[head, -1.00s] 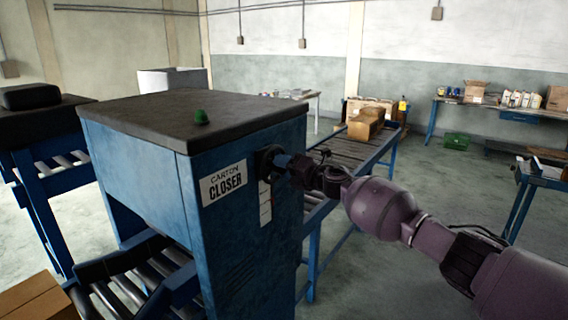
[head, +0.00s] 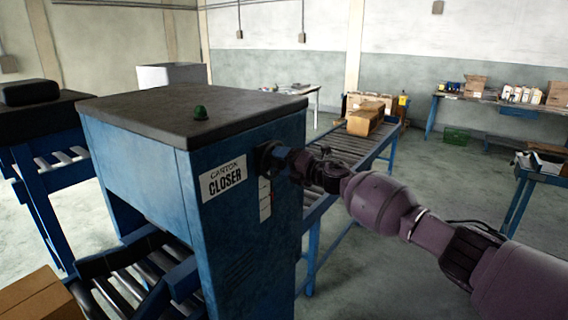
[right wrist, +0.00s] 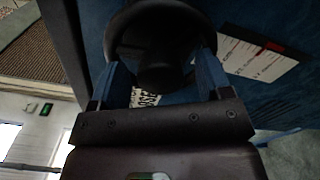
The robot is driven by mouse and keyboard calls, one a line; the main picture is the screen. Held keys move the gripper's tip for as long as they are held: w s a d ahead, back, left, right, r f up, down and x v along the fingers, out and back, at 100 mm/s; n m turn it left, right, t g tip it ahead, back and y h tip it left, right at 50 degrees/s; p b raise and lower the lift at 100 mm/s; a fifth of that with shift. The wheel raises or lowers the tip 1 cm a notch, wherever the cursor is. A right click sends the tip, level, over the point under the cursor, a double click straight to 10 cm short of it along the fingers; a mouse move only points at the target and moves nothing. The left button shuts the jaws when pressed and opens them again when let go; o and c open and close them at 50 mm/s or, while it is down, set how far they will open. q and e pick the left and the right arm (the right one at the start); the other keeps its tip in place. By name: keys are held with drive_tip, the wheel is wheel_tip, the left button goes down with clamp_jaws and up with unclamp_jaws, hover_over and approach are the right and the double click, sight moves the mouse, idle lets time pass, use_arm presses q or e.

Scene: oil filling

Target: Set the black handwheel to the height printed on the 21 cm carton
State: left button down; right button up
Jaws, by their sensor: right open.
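The black handwheel (head: 268,156) is on the side of the blue carton closer (head: 245,225), beside its "CARTON CLOSER" label. In the right wrist view the wheel's dark rim (right wrist: 112,38) is at the top centre. My right gripper (right wrist: 160,78) is open, its two blue fingers on either side of the wheel's lower part; whether they touch it I cannot tell. In the head view the right gripper (head: 292,164) is right at the wheel. A white scale plate (right wrist: 258,54) with a red mark is beside the wheel. No printed height is readable on any carton. My left gripper is not in view.
A carton (head: 38,295) is at the lower left by the infeed rollers. Another carton (head: 365,122) is on the roller conveyor (head: 338,152) behind the closer. A green crate (head: 456,136) is by the back workbench. Open floor lies at the right.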

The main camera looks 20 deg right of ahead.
drive_tip(key=shift+s, duration=0.1)
drive_tip(key=b+v, duration=0.1)
drive_tip(key=v, duration=0.9)
drive_tip(key=shift+s+d+b, duration=0.25)
drive_tip(key=shift+b, duration=0.05)
